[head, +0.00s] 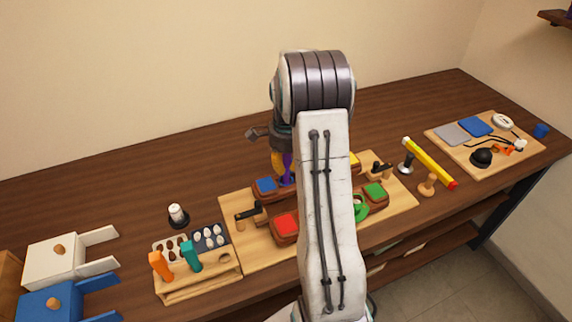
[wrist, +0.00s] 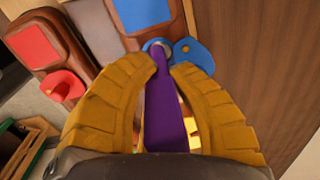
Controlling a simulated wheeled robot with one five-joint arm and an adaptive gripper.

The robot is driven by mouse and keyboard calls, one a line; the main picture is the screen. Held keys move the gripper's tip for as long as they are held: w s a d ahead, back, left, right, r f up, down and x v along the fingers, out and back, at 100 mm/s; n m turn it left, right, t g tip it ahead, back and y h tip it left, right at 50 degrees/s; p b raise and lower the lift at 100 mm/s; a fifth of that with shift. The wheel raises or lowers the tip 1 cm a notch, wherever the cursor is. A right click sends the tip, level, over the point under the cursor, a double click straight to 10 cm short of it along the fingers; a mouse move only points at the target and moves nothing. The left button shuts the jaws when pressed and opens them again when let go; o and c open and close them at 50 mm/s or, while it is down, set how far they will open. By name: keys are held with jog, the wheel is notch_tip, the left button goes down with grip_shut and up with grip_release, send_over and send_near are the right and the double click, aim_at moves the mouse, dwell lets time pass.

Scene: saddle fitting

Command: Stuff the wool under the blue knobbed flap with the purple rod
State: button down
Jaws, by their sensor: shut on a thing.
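My gripper (wrist: 166,66) has yellow ribbed fingers, shut on the purple rod (wrist: 163,110), which runs between them. In the head view my gripper (head: 279,162) is over the back left of the saddle board, and the purple rod (head: 287,170) points down. In the wrist view, the rod's far end is at a small pale round patch, which I cannot identify for sure. The blue knobbed flap (wrist: 196,56) lies just right of that end, beside a brown pad with a blue panel (wrist: 145,14). Whether they touch is unclear. I cannot make out any wool.
A red panel (wrist: 34,46) and red knobbed flap (wrist: 65,87) lie left in the wrist view. In the head view, a tool rack (head: 195,280) stands at front left, a yellow level (head: 430,163) at right, and another board (head: 475,155) beyond. My arm hides the saddle's middle.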

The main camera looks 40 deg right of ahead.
jog(key=shift+r+p, duration=2.8)
jog(key=shift+r, duration=1.1)
